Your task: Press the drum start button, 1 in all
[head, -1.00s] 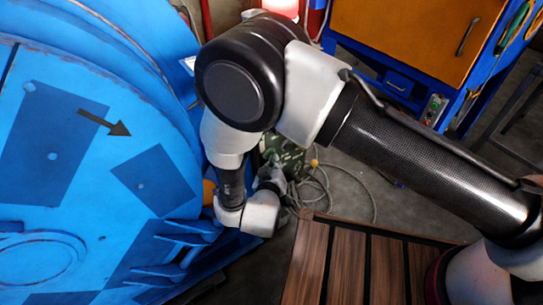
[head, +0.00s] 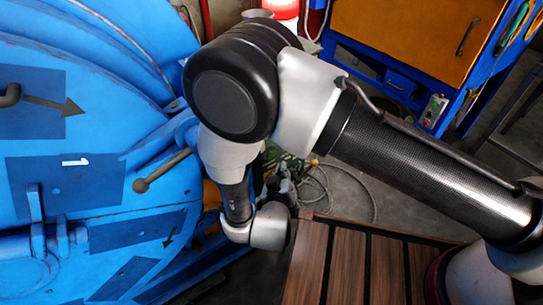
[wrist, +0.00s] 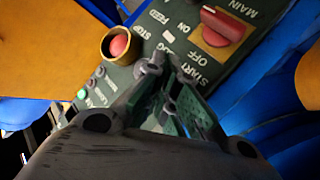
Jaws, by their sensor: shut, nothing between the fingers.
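A dark green control panel (wrist: 180,28) fills the upper middle of the wrist view, its lettering upside down. The START label (wrist: 199,73) is legible beside my fingers, but the drum start button itself is not seen; the fingers cover that part of the panel. My gripper (wrist: 168,76) is shut and empty, its tips over the panel beside that label. I cannot tell whether they touch it. The big blue drum (head: 100,120) fills the left of the head view.
A red knob in a yellow ring (wrist: 119,45) and a red MAIN switch (wrist: 223,25) flank the fingers. Small buttons (wrist: 90,83) sit lower left. In the head view, a wooden slatted surface (head: 313,262) is below and an orange-blue cabinet (head: 415,35) stands behind.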

